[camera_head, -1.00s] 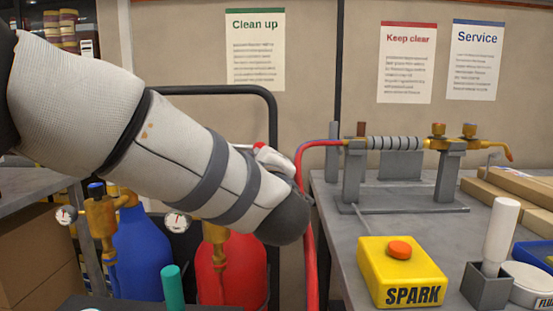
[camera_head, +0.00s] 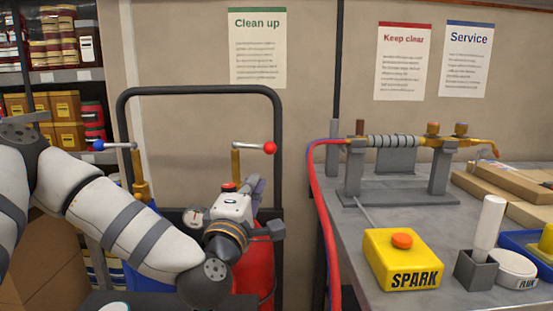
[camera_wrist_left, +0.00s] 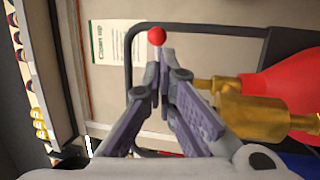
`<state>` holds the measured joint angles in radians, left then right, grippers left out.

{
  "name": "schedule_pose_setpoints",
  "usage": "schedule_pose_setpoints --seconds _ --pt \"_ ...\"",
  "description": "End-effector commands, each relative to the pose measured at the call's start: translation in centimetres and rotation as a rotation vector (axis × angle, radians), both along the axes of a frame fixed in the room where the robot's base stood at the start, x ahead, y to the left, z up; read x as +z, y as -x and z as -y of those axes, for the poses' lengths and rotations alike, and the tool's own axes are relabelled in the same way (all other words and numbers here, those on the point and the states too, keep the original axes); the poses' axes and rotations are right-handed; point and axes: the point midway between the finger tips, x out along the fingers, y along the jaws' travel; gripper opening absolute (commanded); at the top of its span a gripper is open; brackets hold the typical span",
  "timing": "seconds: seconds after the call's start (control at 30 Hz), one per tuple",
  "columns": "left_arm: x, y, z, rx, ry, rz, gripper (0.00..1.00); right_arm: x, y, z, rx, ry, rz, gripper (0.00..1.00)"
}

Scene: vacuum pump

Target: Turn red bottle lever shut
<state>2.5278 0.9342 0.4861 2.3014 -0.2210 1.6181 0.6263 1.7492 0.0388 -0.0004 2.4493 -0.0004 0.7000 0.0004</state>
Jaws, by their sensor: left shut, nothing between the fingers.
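The red bottle (camera_head: 256,262) stands behind my left arm, which hides much of it. Its brass stem (camera_head: 236,165) rises to a thin lever that points right and ends in a red ball (camera_head: 269,147). My left gripper (camera_head: 257,185) is below the lever, beside the stem, with its fingers partly hidden by the wrist. In the left wrist view the gripper (camera_wrist_left: 162,78) has its fingertips together and empty. The red ball (camera_wrist_left: 156,35) shows just past the tips; I cannot tell whether they touch. The red bottle (camera_wrist_left: 285,90) and brass valve (camera_wrist_left: 250,112) lie right of the fingers.
A blue-balled lever (camera_head: 98,145) stands left on its own brass stem. A dark cart frame (camera_head: 200,90) rises behind the bottles. Red and blue hoses (camera_head: 322,215) run down beside the grey workbench (camera_head: 350,285), which holds a yellow SPARK box (camera_head: 385,260).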

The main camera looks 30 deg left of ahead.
Motion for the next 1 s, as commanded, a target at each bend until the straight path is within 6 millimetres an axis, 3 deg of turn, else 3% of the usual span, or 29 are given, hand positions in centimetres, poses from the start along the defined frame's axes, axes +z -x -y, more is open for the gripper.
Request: schedule_pose_setpoints --seconds 0.3,0.5,1.0 --pt "1.2 -6.6 -2.3 0.003 -0.002 -0.002 0.00 -0.5 0.6 0.0 0.000 0.000 -0.019 0.40" --pt "1.8 -9.3 -3.2 0.002 -0.002 -0.002 0.00 -0.8 0.8 0.0 0.000 0.000 -0.026 0.40" --pt "2.0 -10.4 -3.2 0.004 -0.003 -0.002 0.00 -0.9 1.0 0.0 0.000 0.001 -0.033 0.40"
